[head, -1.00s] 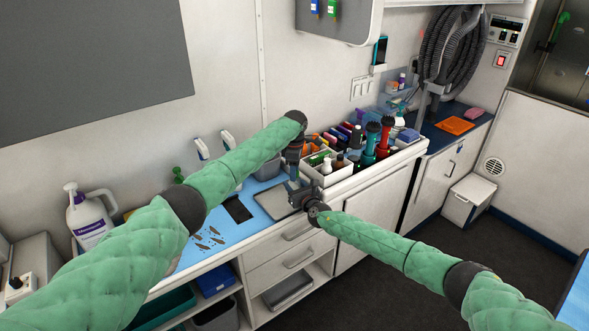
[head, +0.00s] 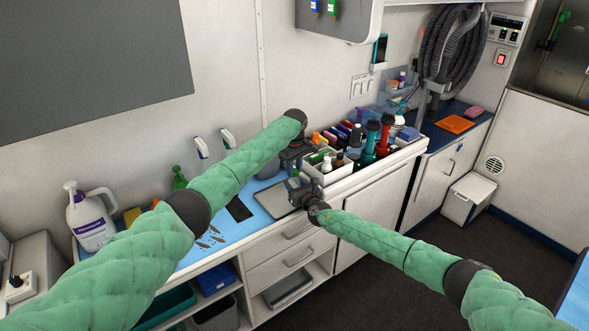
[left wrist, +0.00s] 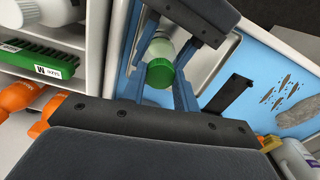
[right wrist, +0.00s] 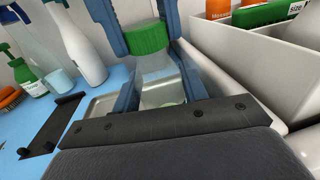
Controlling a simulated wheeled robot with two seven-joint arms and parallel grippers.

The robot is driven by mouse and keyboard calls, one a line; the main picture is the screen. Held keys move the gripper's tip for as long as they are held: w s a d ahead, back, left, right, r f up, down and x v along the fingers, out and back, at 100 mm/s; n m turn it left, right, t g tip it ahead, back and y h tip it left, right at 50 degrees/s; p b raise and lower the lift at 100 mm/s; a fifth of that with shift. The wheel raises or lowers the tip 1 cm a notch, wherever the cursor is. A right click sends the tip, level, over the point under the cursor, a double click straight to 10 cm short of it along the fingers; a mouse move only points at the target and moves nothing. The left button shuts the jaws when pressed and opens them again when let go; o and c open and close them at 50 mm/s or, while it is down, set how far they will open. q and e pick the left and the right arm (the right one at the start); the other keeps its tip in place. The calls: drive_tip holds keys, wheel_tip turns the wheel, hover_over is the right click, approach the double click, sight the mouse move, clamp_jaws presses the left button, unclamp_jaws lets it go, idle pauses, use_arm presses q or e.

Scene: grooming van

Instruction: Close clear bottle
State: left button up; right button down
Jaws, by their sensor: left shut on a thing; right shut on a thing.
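The clear bottle (right wrist: 158,72) stands upright in the right wrist view, with a green cap (right wrist: 147,38) at its top. In the left wrist view the cap (left wrist: 160,74) faces me, with the pale bottle (left wrist: 160,46) behind it. My left gripper (head: 295,160) is shut on the green cap. My right gripper (head: 304,192) is shut on the bottle's body, below the cap. The cap sits at the bottle's mouth; I cannot tell how tightly. In the head view the grippers hide the bottle.
A metal tray (head: 273,200) lies on the blue mat (head: 226,232) beside the grippers. A white divided bin (head: 343,173) of bottles and brushes stands close on the right. A large white jug (head: 90,222) stands at the far left. A black flat piece (head: 238,209) lies on the mat.

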use_arm(q)
drive_tip(key=m, duration=0.8)
drive_tip(key=shift+w, duration=0.1)
use_arm(e)
drive_tip(key=shift+s, duration=0.1)
use_arm(q)
drive_tip(key=m, duration=0.4)
drive_tip(key=shift+m, duration=0.3)
drive_tip(key=m, duration=0.4)
use_arm(e)
drive_tip(key=shift+f, duration=0.1)
use_arm(q)
drive_tip(key=m, duration=0.4)
use_arm(e)
drive_tip(key=shift+a, duration=0.1)
use_arm(q)
drive_tip(key=m, duration=0.4)
drive_tip(key=shift+m, duration=0.3)
drive_tip(key=m, duration=0.8)
drive_tip(key=o, duration=1.2)
drive_tip(key=shift+c, duration=0.2)
